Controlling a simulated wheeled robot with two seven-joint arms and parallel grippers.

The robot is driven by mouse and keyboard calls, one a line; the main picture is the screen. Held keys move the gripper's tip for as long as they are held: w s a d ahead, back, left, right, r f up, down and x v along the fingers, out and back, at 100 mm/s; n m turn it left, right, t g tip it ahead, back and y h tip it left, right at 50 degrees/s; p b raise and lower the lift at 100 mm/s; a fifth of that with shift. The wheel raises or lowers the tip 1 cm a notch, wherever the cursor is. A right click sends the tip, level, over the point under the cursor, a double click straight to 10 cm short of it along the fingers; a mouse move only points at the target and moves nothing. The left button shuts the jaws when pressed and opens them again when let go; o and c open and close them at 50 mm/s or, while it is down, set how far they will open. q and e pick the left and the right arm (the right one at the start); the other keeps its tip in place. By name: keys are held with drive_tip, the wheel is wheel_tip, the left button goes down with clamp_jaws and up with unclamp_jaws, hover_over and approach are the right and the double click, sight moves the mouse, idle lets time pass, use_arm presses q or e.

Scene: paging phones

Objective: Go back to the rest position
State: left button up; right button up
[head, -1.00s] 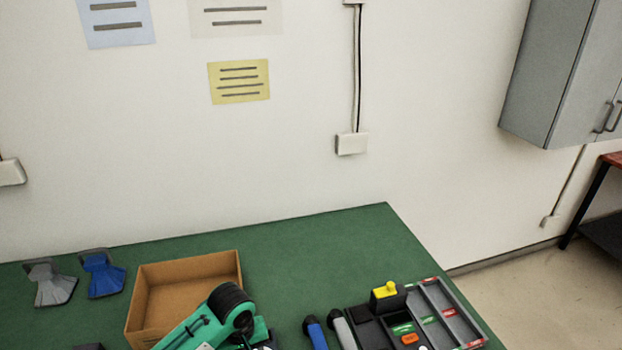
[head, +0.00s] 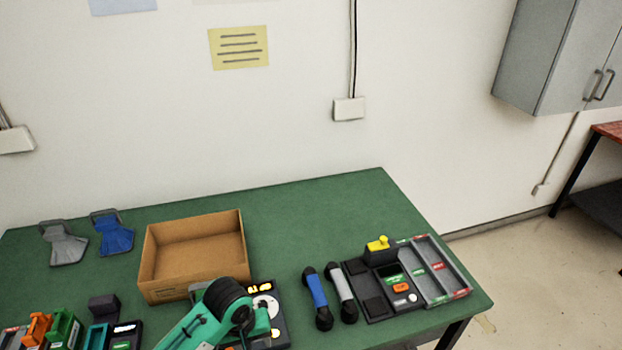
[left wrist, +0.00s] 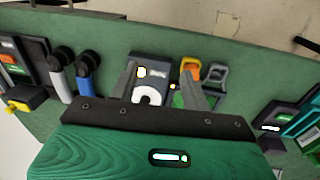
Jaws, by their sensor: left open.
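My left arm shows in the head view as a teal and black link at the bottom centre, in front of a dark unit with a white dial (head: 268,303). Its fingertips do not show there. In the left wrist view my left gripper (left wrist: 161,88) is open and empty, its two grey fingers spread over the dial unit (left wrist: 150,80). A blue handset (head: 317,292) and a grey handset (head: 342,290) lie side by side on the table, apart from the gripper. My right gripper is in neither view.
An open cardboard box (head: 160,283) stands at mid-table. Grey (head: 64,245) and blue (head: 112,234) stands are at back left. A dark console (head: 378,305) with a grey divided tray (head: 440,268) sits at the right. The green table's (head: 330,215) back is clear.

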use_arm(q)
drive_tip(key=s+a+r+m+t, duration=0.1)
drive_tip(key=s+a+m, duration=0.15)
drive_tip(key=s, duration=0.35)
drive_tip(key=s+a+m+t+y, duration=0.1)
drive_tip(key=s+a, duration=0.3)
drive_tip(key=s, duration=0.3)
drive_tip(key=s+a+r+m+t, duration=0.1)
drive_tip(key=s+a, duration=0.2)
drive_tip(key=s, duration=0.3)
wheel_tip(320, 180, down, 33)
drive_tip(key=g+b, duration=0.1)
drive_tip(key=b, duration=0.2)
drive_tip(key=s+a+f+b, duration=0.1)
drive_tip(key=s+f, duration=0.9)
drive_tip(key=f, duration=0.2)
drive_tip(key=s+a+f+g+b, duration=0.1)
drive_tip(key=s+a+f+b, duration=0.1)
drive_tip(key=s+f, duration=0.7)
wheel_tip(320, 180, down, 3)
drive_tip(key=shift+s+a+f+m+g, duration=0.1)
drive_tip(key=shift+s+a+m+g, duration=0.2)
drive_tip(key=shift+s+m, duration=0.05)
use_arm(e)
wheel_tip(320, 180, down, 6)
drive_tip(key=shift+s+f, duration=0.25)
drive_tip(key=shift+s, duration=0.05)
